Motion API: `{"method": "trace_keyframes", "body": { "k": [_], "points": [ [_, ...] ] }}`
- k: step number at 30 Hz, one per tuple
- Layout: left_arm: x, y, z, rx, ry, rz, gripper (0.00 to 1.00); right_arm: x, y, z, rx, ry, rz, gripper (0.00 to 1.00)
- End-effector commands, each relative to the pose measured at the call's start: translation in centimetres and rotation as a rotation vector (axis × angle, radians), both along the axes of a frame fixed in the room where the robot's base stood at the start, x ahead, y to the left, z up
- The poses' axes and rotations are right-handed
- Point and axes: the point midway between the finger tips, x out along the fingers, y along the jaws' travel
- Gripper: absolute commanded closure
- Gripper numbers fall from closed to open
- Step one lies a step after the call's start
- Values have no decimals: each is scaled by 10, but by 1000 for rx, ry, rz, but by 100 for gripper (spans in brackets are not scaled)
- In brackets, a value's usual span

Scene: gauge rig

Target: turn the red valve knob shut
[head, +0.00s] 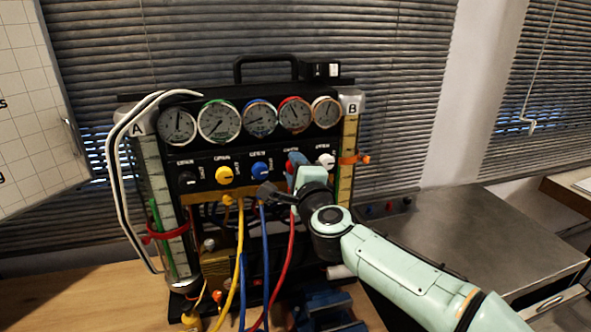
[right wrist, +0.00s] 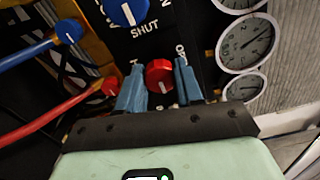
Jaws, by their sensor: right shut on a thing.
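The red valve knob (right wrist: 159,75) sits on the black panel of the gauge rig. In the right wrist view it lies between the two blue fingers of my right gripper (head: 297,162), which is shut on it. In the head view the gripper hides most of the knob. My right arm reaches in from the lower right. My left gripper is not in view.
A yellow knob (head: 224,174), a blue knob (head: 260,170) and a white knob (head: 326,160) sit in the same row, under several round gauges. Yellow, blue and red hoses hang below. A grey metal table (head: 480,235) stands to the right.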

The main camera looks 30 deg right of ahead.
Motion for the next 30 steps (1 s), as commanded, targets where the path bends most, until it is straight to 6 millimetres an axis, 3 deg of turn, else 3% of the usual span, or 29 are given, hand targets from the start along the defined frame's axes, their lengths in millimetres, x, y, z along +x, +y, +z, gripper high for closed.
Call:
{"method": "trace_keyframes", "body": {
  "k": [3,4,6,15,19,30],
  "points": [
    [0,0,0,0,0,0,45,0,0,0,3,-1,-1,95],
    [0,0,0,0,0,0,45,0,0,0,3,-1,-1,61],
    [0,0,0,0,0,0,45,0,0,0,2,0,-1,39],
    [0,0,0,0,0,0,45,-1,0,0,0,0,0,39],
    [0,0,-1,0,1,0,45,-10,2,1,1,-1,1,39],
    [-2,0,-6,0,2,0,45,-87,20,1,1,-2,0,39]
  ]
}}
